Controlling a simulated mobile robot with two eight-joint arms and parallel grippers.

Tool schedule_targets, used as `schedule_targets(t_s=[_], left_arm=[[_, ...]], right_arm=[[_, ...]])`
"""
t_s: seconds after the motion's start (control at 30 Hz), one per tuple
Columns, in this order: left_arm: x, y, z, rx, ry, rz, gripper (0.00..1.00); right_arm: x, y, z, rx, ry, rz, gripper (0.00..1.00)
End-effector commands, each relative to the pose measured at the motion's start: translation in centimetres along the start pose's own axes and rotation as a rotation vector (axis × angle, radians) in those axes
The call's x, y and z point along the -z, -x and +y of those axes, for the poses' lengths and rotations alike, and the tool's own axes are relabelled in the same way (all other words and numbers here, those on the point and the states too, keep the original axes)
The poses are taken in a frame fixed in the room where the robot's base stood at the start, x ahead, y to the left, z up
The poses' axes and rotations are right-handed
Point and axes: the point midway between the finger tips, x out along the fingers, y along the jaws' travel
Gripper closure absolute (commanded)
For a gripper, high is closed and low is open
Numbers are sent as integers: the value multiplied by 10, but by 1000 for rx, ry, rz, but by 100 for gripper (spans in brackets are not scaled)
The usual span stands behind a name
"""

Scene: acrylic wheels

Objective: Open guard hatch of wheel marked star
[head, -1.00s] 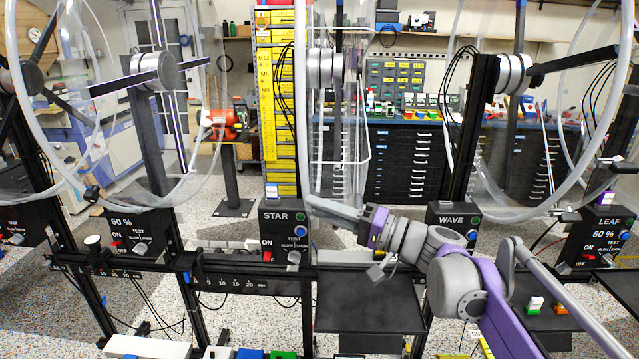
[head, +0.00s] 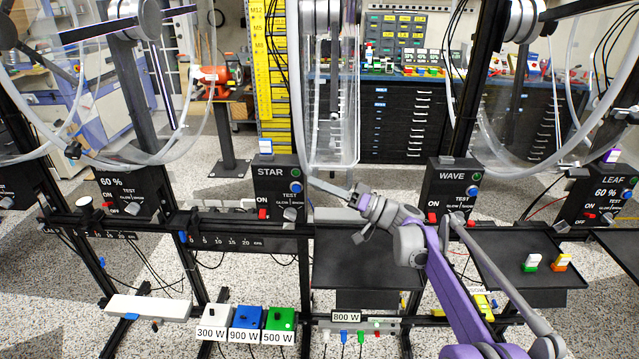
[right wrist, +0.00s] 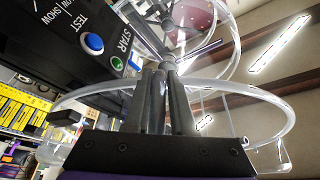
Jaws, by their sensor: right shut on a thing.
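The black control box marked STAR (head: 278,188) stands left of centre in the head view. The star wheel's clear guard (head: 297,100) rises above and beside it, seen nearly edge-on. My right gripper (head: 311,183) reaches in from the right to the guard's lower edge, just right of the box. In the right wrist view the fingers (right wrist: 164,72) are close together at the clear curved rim (right wrist: 262,92), beside the STAR box (right wrist: 75,40). They are shut on a small part there, apparently the hatch handle, mostly hidden by the fingers. My left gripper is out of view.
The WAVE box (head: 452,190) stands to the right, behind my right arm. A dark tray (head: 350,270) lies below the gripper. A black rail (head: 240,222) runs below the boxes.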

Motion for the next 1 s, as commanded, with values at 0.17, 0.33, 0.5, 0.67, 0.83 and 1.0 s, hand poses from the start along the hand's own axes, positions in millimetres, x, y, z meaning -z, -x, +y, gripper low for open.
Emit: schedule_targets(t_s=[0.17, 0.33, 0.5, 0.67, 0.83, 1.0], left_arm=[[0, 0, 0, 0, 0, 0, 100], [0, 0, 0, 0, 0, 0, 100], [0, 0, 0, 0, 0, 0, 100], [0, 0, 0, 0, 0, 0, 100], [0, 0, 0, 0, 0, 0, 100], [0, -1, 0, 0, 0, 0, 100]], right_arm=[[3, 0, 0, -1, 1, 8, 100], [4, 0, 0, -1, 0, 10, 100], [4, 0, 0, 0, 1, 9, 54], [3, 0, 0, 0, 1, 6, 52], [2, 1, 0, 0, 1, 5, 52], [2, 20, 0, -1, 2, 6, 52]])
